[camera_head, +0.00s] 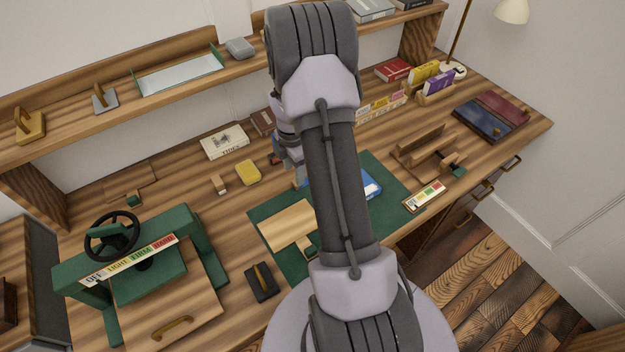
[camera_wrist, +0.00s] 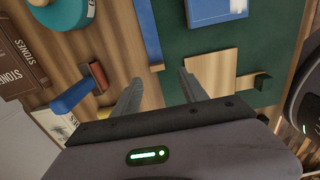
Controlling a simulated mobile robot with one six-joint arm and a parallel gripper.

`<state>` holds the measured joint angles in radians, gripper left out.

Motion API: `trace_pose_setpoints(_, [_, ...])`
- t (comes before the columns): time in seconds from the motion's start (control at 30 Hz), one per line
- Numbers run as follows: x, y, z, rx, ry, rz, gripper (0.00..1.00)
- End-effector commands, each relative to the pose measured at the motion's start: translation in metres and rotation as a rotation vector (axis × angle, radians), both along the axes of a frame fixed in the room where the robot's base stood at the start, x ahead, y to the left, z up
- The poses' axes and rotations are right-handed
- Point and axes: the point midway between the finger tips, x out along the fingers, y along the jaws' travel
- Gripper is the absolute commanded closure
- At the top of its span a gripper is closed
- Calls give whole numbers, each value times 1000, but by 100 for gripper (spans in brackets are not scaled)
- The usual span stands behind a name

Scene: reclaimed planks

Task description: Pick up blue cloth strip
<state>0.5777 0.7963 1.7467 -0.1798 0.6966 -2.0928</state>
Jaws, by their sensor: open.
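A long, narrow blue strip (camera_wrist: 148,32), which looks like the blue cloth strip, lies along the edge of the green mat (camera_wrist: 180,40) in the wrist view, ahead of my fingertips. My gripper (camera_wrist: 160,76) is open, its two fingers apart with nothing between them. The strip's near end lies close to the left fingertip; I cannot tell the height gap. A shorter blue piece (camera_wrist: 72,95) sits left of the fingers beside a red-brown block (camera_wrist: 98,76). In the head view my arm hides most of this area.
A blue book (camera_wrist: 212,10) and a pale wooden board (camera_wrist: 212,70) lie on the mat. A shelf (camera_head: 120,105) runs behind. A green stand with a wheel (camera_head: 112,237) occupies the front left.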

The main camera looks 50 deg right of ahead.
Motion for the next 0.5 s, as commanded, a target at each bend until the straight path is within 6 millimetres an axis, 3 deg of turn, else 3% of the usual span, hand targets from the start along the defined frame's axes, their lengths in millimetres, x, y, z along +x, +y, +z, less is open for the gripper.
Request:
trace_pose_setpoints(0.17, [1, 0, -18, 0, -1, 0, 49])
trace_pose_setpoints(0.4, [4, 0, -62, 0, 0, -1, 49])
trace_pose_setpoints(0.5, [4, 0, -63, 0, -1, -1, 49])
